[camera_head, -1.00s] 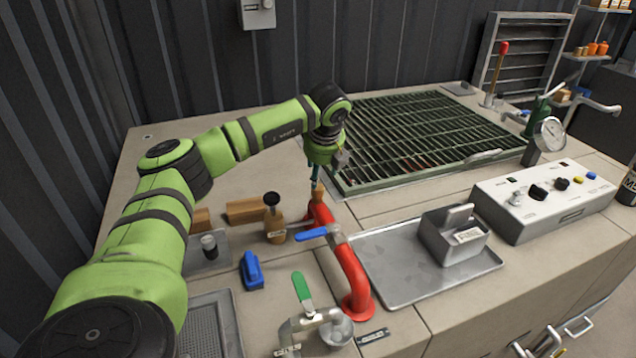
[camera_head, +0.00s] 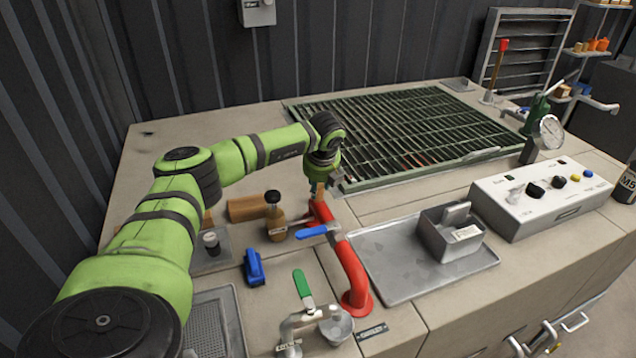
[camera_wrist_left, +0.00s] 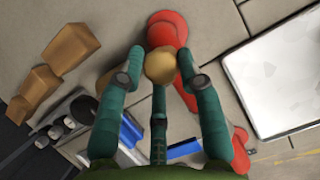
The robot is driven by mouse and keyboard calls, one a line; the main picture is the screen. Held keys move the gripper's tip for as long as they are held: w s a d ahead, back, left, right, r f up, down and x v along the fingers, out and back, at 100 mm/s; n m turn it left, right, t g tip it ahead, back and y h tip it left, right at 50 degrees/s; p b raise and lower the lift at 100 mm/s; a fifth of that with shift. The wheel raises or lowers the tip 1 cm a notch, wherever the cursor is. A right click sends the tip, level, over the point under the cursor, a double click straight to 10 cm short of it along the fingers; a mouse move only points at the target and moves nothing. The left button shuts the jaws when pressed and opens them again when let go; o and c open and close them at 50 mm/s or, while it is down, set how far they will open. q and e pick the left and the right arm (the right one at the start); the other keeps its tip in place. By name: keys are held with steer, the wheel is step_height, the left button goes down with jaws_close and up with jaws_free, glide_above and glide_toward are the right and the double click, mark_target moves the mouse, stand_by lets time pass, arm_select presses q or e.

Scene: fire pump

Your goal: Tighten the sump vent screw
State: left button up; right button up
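A small brass-coloured knob (camera_head: 319,190), likely the vent screw, stands on top of the far end of a bent red pipe (camera_head: 347,262). In the left wrist view the knob (camera_wrist_left: 160,66) shows as a rounded tan top above the red pipe. My left gripper (camera_head: 324,184) points down just over it. In the wrist view its dark green fingers (camera_wrist_left: 162,68) are spread, one on each side of the knob and a third below it in the picture. I see gaps between fingers and knob; contact is hard to judge. My right gripper is not in view.
A blue-handled valve (camera_head: 318,231) sits on the red pipe close to the gripper. A brown bottle-like item (camera_head: 276,222) and wooden block (camera_head: 246,208) stand to the left. A green-handled valve (camera_head: 304,287) is in front. A metal tray (camera_head: 400,275) lies right, a grate (camera_head: 420,135) behind.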

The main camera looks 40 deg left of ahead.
arm_select(q)
steer(key=shift+w+a+r+m+t+b, duration=0.2)
steer(key=shift+m+t+b, duration=0.1)
steer(key=shift+m+b, duration=0.15)
steer(key=shift+r, duration=0.2)
stand_by(1.0)
steer(key=o, duration=1.1)
steer(key=shift+c, duration=0.2)
steer(key=shift+w+f, duration=0.1)
steer(key=shift+f, duration=0.1)
steer(key=shift+d, duration=0.1)
steer(key=v, duration=1.2)
steer(key=shift+w, duration=0.1)
